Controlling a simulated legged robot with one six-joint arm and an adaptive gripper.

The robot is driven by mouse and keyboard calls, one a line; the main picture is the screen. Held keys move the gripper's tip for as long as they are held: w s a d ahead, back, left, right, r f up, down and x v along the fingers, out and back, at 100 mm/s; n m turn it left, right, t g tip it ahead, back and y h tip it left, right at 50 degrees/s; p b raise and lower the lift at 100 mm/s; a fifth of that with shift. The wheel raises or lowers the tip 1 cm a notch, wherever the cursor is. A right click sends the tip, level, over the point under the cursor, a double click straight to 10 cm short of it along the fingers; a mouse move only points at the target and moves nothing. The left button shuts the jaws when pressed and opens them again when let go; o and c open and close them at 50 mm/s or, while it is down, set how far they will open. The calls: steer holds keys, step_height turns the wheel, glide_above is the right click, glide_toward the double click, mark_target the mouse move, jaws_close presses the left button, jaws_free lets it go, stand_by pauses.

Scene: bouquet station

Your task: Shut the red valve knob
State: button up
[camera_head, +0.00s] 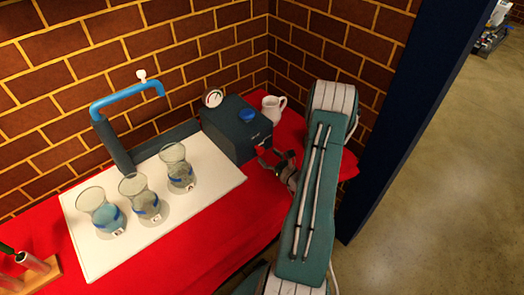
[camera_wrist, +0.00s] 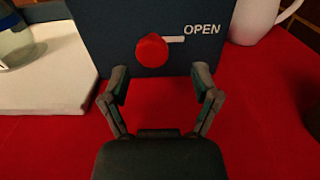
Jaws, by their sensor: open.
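The red valve knob (camera_wrist: 151,51) sits on the front face of a dark blue box (camera_wrist: 100,40) in the wrist view. A white pointer beside the knob points right, toward the word OPEN. My gripper (camera_wrist: 162,80) is open and empty, with one finger low on each side of the knob. The fingers appear apart from the knob. In the head view the box (camera_head: 229,140) carries a blue knob and a round gauge on top. There my gripper (camera_head: 272,158) is at the box's front, and the red knob cannot be made out.
A white board (camera_head: 105,255) left of the box holds three glass vases (camera_head: 139,194). A blue pipe (camera_head: 125,92) arches over the board. A white pitcher (camera_head: 273,107) stands right of the box. A wooden rack (camera_head: 40,274) is at lower left. Red cloth (camera_head: 185,255) before the box is clear.

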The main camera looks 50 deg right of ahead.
mark_target(262, 152)
steer(key=w, duration=0.1)
steer(key=w+a, duration=0.1)
steer(key=shift+w+r, duration=0.15)
steer(key=shift+w, duration=0.65)
steer(key=shift+d, duration=0.55)
steer(key=shift+c, duration=0.3)
steer(key=c, duration=0.5)
steer(key=shift+a, duration=0.1)
jaws_close()
steer(key=shift+a, duration=0.15)
